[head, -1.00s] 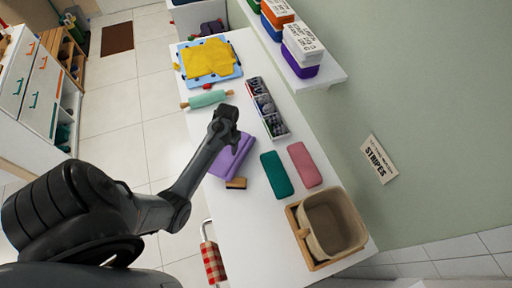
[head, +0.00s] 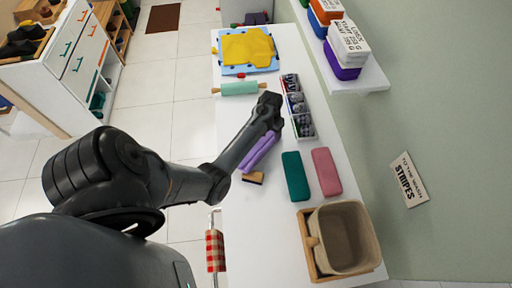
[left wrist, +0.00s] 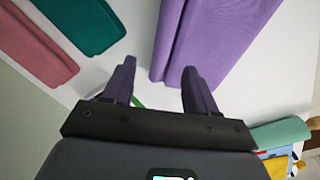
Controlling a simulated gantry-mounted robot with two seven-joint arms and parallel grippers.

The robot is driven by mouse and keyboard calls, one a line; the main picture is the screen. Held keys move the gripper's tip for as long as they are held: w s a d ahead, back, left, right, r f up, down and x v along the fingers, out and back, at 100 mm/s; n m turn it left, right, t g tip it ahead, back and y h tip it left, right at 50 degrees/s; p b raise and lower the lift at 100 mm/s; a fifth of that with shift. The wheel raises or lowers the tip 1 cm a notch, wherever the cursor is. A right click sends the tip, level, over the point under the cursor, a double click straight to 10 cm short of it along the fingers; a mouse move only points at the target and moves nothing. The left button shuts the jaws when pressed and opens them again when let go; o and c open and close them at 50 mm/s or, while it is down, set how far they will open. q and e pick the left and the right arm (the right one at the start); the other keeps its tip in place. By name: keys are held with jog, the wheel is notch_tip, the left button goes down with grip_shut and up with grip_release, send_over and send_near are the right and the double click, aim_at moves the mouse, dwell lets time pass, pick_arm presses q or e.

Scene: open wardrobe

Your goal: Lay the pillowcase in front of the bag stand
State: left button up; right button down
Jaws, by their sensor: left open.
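A folded purple cloth (head: 262,152), the likely pillowcase, lies on the white counter, partly hidden by my left forearm. In the left wrist view the purple cloth (left wrist: 210,38) lies beyond the fingertips, with a fold running along it. My left gripper (head: 270,108) is over the counter by the long divided box; its fingers are hard to make out in the head view. In the left wrist view the left gripper (left wrist: 158,78) is open with nothing held. The bag stand (head: 310,247) is a wooden frame with a beige bag (head: 345,240) at the counter's near end. My right gripper is not in view.
Teal (head: 295,176) and pink (head: 326,172) folded cloths lie between the purple cloth and the stand. Bare counter shows left of the stand.

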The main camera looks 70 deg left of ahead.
aim_at(271, 141)
pick_arm(q)
jog(key=shift+f, duration=2.4)
jog(key=shift+f, duration=0.25)
grip_shut()
jog(key=shift+r, duration=0.15)
